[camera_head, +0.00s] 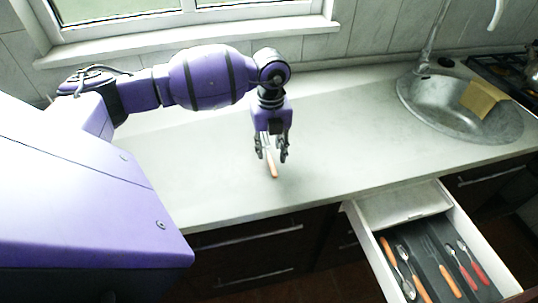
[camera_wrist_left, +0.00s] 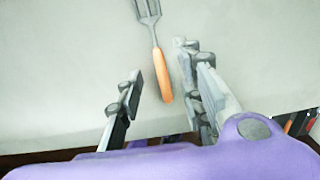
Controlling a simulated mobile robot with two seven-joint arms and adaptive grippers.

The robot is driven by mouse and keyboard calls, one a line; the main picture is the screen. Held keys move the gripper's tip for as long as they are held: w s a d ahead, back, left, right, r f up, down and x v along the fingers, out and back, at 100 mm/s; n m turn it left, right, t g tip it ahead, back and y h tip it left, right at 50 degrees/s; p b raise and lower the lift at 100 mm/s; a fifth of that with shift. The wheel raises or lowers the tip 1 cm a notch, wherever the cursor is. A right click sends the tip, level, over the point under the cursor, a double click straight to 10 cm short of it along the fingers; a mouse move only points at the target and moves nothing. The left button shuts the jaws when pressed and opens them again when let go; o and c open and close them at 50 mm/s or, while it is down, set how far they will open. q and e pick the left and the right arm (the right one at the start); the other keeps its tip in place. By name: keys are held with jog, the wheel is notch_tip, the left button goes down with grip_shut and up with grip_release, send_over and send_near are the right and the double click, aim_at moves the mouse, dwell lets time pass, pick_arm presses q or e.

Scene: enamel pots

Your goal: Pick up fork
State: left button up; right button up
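A fork with an orange handle (camera_wrist_left: 162,75) lies on the pale countertop in the left wrist view, its grey tines at the top edge of the picture. Its orange handle also shows in the head view (camera_head: 272,166), with the upper part hidden behind my gripper. My left gripper (camera_head: 270,158) points down over the fork. In the left wrist view its fingers (camera_wrist_left: 165,88) are apart, with the handle showing between them, nearer the right finger. I cannot tell whether a finger touches the handle. My right gripper is in neither view.
An open drawer (camera_head: 366,240) at lower right holds several pieces of cutlery with orange and red handles. A round metal sink (camera_head: 425,103) with a tan sponge or cloth (camera_head: 482,98) is at the right. The counter (camera_head: 345,130) around the fork is clear.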

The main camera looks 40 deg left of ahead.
pick_arm(q)
notch_tip(320, 180, down, 2)
jog(key=shift+f, duration=0.25)
jog(key=shift+c, duration=0.6)
grip_shut()
jog(key=shift+r, duration=0.1)
